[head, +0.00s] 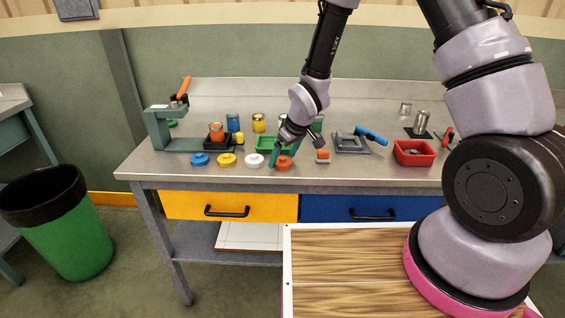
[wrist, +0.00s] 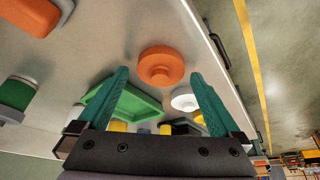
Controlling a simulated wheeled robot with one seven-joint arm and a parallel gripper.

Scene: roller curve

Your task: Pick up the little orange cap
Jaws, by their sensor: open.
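The little orange cap (head: 283,163) is a round disc with a raised knob, lying near the front edge of the workbench. It is the right end of a row with a white cap (head: 254,160), a yellow cap (head: 226,159) and a blue cap (head: 200,159). My gripper (head: 286,158) is open and empty, with teal fingers pointing down at the cap. In the wrist view the orange cap (wrist: 161,66) shows whole, centred between and just beyond the fingertips (wrist: 160,76). No contact is visible; the exact height gap cannot be told.
A green tray (head: 264,144) is close behind my gripper. An orange-and-grey block (head: 322,157) lies right of the cap. A red bin (head: 414,152), a grey fixture (head: 351,143) and a green press (head: 163,134) stand further off. The bench's front edge (head: 330,183) is near.

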